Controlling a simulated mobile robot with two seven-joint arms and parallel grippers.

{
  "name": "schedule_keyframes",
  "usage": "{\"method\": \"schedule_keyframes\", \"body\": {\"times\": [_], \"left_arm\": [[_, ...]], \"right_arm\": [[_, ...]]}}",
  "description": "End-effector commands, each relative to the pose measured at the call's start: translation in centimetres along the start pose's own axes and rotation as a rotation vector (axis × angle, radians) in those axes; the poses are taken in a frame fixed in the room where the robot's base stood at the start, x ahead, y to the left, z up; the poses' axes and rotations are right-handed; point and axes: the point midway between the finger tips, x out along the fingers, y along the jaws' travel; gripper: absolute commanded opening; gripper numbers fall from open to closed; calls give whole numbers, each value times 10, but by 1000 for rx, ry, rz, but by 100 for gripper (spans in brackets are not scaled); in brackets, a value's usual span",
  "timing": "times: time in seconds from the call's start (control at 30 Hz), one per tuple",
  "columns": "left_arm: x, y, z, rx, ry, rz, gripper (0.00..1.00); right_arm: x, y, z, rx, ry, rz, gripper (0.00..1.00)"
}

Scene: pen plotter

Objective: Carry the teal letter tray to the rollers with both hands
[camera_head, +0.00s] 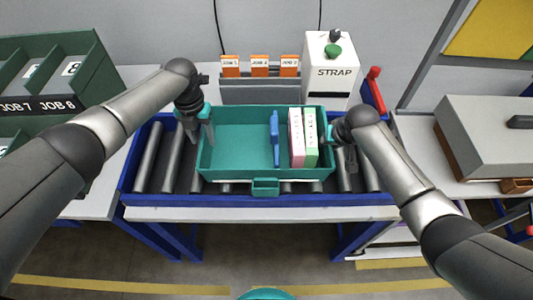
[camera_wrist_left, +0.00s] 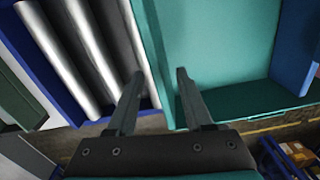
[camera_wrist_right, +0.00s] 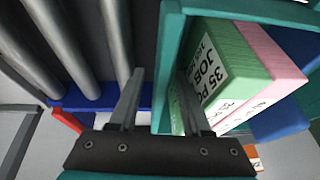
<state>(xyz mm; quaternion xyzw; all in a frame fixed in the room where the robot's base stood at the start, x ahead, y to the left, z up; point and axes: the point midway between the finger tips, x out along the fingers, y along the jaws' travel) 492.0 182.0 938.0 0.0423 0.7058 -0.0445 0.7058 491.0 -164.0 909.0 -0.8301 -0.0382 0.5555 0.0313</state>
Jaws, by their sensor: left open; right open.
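The teal letter tray (camera_head: 240,140) rests on the rollers (camera_head: 173,160) of the blue-framed conveyor. It holds a blue divider (camera_head: 275,139), a pink pack (camera_head: 296,138) and a green pack (camera_head: 311,138) standing at its right side. My left gripper (camera_head: 199,135) is open at the tray's left wall; in the left wrist view its fingers (camera_wrist_left: 159,85) stand either side of that wall. My right gripper (camera_head: 344,160) is open at the right wall; in the right wrist view its fingers (camera_wrist_right: 160,90) stand either side of it, one inside near the green pack (camera_wrist_right: 225,65).
The white STRAP machine (camera_head: 331,72) with a green knob stands behind the conveyor, beside a grey rack with orange cards (camera_head: 260,66). Green job bins (camera_head: 50,75) are at the left, and a grey box (camera_head: 490,135) sits on the right table. Bare rollers show on both sides of the tray.

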Motion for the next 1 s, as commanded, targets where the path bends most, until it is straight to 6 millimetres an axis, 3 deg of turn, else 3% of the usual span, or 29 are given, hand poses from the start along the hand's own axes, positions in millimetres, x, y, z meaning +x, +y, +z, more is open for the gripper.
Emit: {"method": "schedule_keyframes", "body": {"times": [0.5,0.77,1.0], "left_arm": [[-92,0,0,2,-3,1,51],[-109,0,0,1,-1,0,51],[-109,0,0,1,0,0,51]], "right_arm": [[0,0,0,0,0,0,48],[-2,0,0,0,0,0,48],[-22,0,0,-1,2,0,48]]}}
